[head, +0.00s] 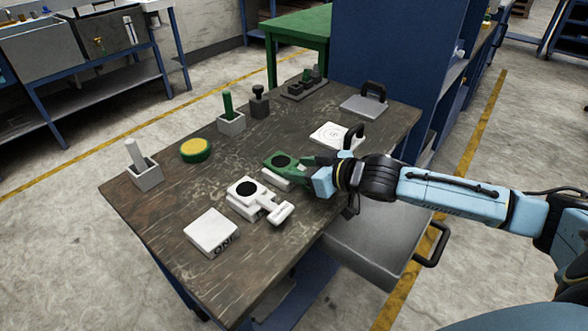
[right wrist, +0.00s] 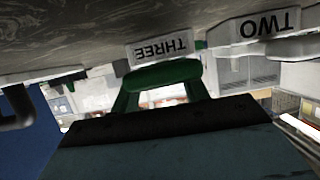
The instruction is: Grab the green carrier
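The green carrier (head: 281,160) has a dark round spot and sits over a white block on the table, near its right edge. My right gripper (head: 312,170) is right at its near end, covering part of it. In the right wrist view, a green loop-like shape (right wrist: 165,72) stands directly in front of the gripper, below the white block marked THREE (right wrist: 160,49). The fingertips cannot be told apart from the green part, so whether they close on it is unclear. My left gripper is not in view.
A white block marked ONE (head: 212,232) is bare. A white plate with a black handle (head: 336,134) lies just beyond my right gripper. An open drawer (head: 375,250) juts out below.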

